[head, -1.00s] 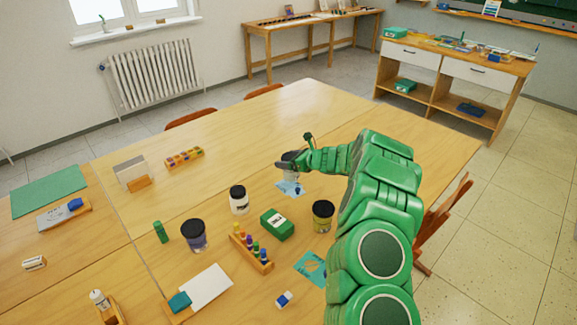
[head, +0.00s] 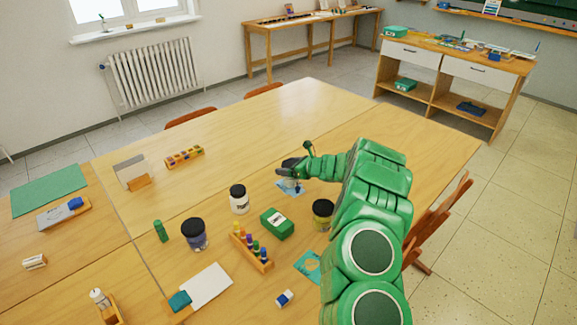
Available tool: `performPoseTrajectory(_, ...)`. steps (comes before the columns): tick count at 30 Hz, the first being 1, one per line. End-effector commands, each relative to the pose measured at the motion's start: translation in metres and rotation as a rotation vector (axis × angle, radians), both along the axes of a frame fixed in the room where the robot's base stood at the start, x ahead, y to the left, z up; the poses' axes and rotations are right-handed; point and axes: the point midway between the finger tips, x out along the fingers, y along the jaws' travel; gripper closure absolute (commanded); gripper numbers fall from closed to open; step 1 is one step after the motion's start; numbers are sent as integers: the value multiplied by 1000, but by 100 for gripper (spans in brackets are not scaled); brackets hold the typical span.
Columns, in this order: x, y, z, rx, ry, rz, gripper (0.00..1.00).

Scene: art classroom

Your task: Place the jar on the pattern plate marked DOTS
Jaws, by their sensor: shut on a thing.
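My gripper (head: 291,166) is over the middle of the large table, shut on a jar (head: 293,182). The jar is mostly hidden by my fingers; a small pale part shows below them. A light blue pattern plate (head: 281,186) lies under and around it; I cannot tell whether the jar touches it. A teal pattern plate (head: 306,264) with a pale pattern lies nearer, partly behind my arm. No marking is readable on either plate. Other jars with black lids stand nearby: a white one (head: 239,204), a purple-blue one (head: 195,238) and a yellowish one (head: 322,219).
A green box (head: 277,223) and a wooden rack of coloured bottles (head: 252,251) stand left of my arm. A small white-and-blue block (head: 284,298) lies near the front. The table beyond my gripper is clear. A wooden chair (head: 437,222) is at the right.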

Motion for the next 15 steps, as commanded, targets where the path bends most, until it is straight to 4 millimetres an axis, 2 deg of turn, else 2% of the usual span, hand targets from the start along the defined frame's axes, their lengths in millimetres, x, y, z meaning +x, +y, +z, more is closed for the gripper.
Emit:
performPoseTrajectory(4,0,0,-1,1,-1,0,60)
performPoseTrajectory(5,0,0,-1,0,0,0,15)
performPoseTrajectory(8,0,0,-1,0,0,0,0)
performPoseTrajectory(15,0,0,0,0,0,0,0)
